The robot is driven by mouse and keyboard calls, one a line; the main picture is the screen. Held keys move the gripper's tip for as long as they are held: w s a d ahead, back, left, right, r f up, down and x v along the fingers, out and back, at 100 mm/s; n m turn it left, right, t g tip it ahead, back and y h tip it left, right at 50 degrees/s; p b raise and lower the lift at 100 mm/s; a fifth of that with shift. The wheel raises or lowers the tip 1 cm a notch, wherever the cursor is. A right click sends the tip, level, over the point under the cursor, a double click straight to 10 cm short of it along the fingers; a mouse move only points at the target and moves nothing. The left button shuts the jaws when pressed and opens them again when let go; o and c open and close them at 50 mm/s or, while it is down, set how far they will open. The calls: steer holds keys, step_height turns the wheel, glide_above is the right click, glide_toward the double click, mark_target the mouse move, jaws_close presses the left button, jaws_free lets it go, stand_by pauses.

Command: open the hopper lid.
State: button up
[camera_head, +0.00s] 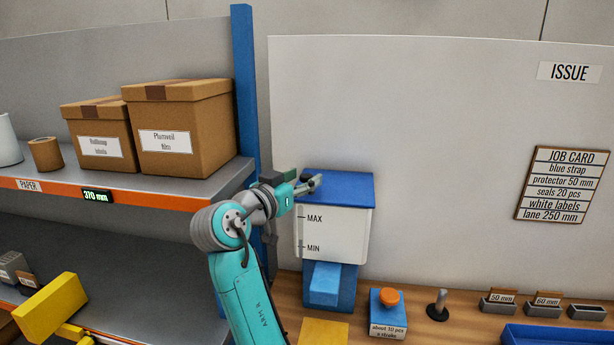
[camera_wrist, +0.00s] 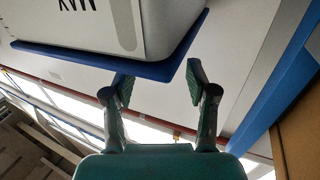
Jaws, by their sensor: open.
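The hopper (camera_head: 335,232) is a white bin with MAX and MIN marks. Its flat blue lid (camera_head: 345,186) lies shut on top. My gripper (camera_head: 312,184) is at the lid's left side, at about lid height, with its fingers pointing right. In the wrist view my gripper (camera_wrist: 158,82) is open, with nothing held between its two fingers. There the picture is upside down, and the lid's blue edge (camera_wrist: 85,63) and the hopper wall (camera_wrist: 100,25) show just beyond the fingertips. I cannot tell whether a finger touches the lid.
A blue shelf post (camera_head: 245,90) stands close left of my gripper. The shelf (camera_head: 200,190) holds cardboard boxes (camera_head: 180,130). A blue block (camera_head: 330,285) sits below the hopper. An orange-topped dispenser (camera_head: 388,310) stands on the bench to the right. The wall panel above the lid is clear.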

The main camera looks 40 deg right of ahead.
steer(key=shift+x, duration=1.1)
jaws_close()
